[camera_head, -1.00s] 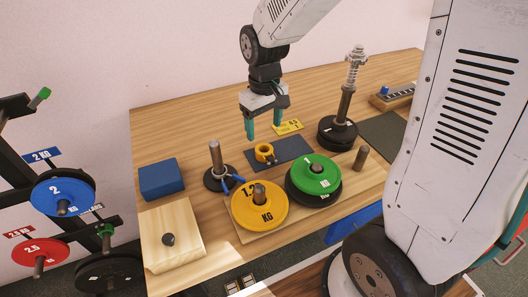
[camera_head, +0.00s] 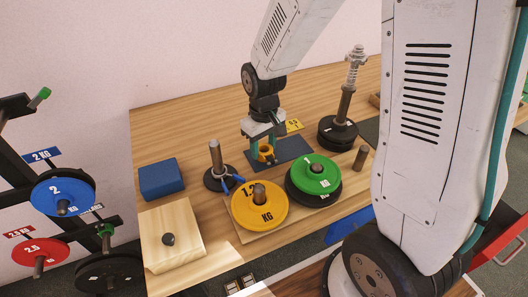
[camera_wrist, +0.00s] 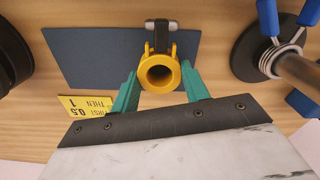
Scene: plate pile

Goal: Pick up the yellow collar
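The yellow collar (camera_head: 267,154) stands on the dark mat (camera_head: 296,147) on the wooden table. In the wrist view the collar (camera_wrist: 158,73) shows as a yellow ring with a dark-tipped clamp part at its far side. My gripper (camera_head: 266,148) is low over the mat with its teal fingers on either side of the collar.
A post with blue-handled clip (camera_head: 217,170) stands left of the mat. A yellow plate (camera_head: 260,212) and green plate (camera_head: 315,178) lie in front. A loaded post (camera_head: 345,105) stands right. A blue block (camera_head: 160,179) and wooden box (camera_head: 172,245) are at left.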

